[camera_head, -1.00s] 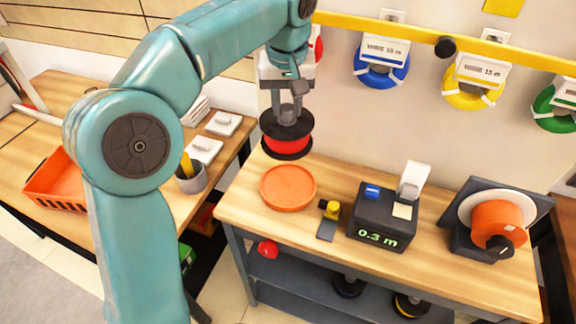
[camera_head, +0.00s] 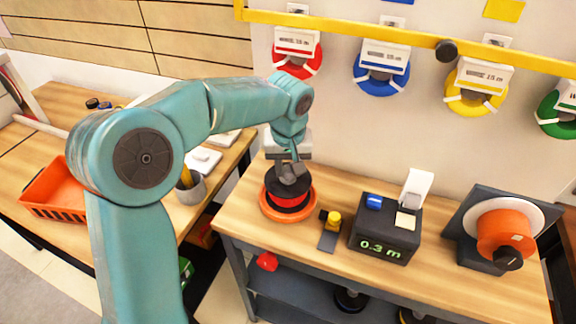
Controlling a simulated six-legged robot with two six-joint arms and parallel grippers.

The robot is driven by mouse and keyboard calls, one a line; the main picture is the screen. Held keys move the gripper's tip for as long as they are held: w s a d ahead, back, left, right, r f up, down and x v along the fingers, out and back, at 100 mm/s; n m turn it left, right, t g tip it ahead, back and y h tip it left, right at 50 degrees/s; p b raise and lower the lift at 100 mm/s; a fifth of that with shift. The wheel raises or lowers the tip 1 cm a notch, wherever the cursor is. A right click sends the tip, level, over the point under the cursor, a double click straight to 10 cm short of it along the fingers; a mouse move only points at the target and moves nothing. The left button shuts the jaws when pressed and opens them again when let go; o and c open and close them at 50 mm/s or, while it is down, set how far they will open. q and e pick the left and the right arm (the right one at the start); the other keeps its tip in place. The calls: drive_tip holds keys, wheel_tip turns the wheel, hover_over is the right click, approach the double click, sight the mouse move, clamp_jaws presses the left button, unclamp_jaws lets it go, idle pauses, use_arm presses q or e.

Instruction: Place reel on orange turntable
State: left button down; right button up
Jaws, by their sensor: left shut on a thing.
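The reel (camera_head: 289,202), black with a red band, is at the orange turntable (camera_head: 266,212), inside the turntable's outline as seen from above. Whether it rests on the surface or hovers just over it I cannot tell. My left gripper (camera_head: 290,176) points down and is shut on the top of the reel. The reel hides the middle of the turntable; its orange rim shows around it. The turntable sits at the left end of the wooden bench. My right gripper is not in view.
A black meter box (camera_head: 385,232) reading 0.3 m and a small yellow-topped device (camera_head: 331,228) stand right of the turntable. An orange spool on a stand (camera_head: 505,230) is farther right. Coloured cable coils (camera_head: 381,75) hang on the wall. An orange basket (camera_head: 55,192) is at left.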

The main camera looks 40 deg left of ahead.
sight(288, 186)
use_arm(q)
drive_tip(key=shift+s, duration=0.15)
drive_tip(key=c, duration=1.2)
unclamp_jaws()
drive_tip(key=shift+f, duration=0.1)
drive_tip(key=o, duration=0.4)
drive_tip(key=shift+r, duration=0.35)
drive_tip(key=r, duration=0.4)
drive_tip(key=s+r, duration=0.1)
drive_tip(key=r, duration=0.2)
drive_tip(key=d+r+p, duration=0.1)
drive_tip(key=r, duration=0.3)
drive_tip(key=shift+s+r, duration=0.25)
drive_tip(key=shift+r, duration=0.05)
drive_tip(key=shift+w, duration=0.1)
